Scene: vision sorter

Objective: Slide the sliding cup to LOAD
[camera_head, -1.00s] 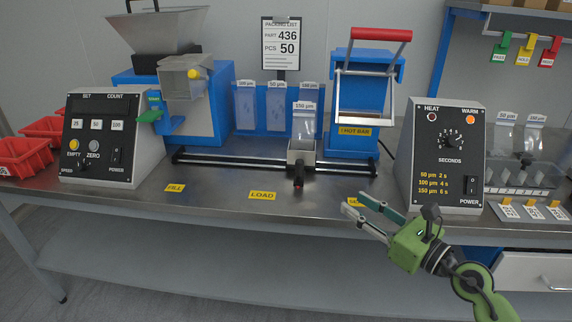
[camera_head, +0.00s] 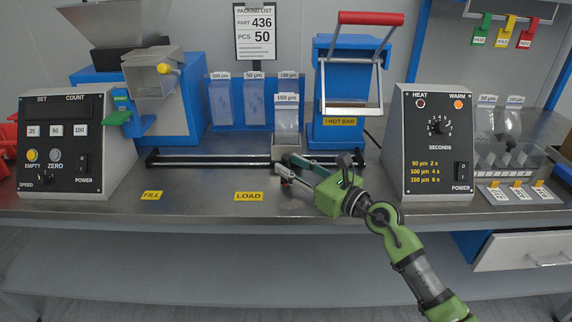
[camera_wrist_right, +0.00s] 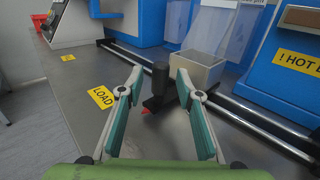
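My left gripper is not in view.
The yellow FILL label (camera_head: 152,195) is farther left. A blue hot bar press (camera_head: 340,130) with a red handle stands behind right. A counter box (camera_head: 65,150) is at left, a heat timer box (camera_head: 432,145) at right. The table front is clear.

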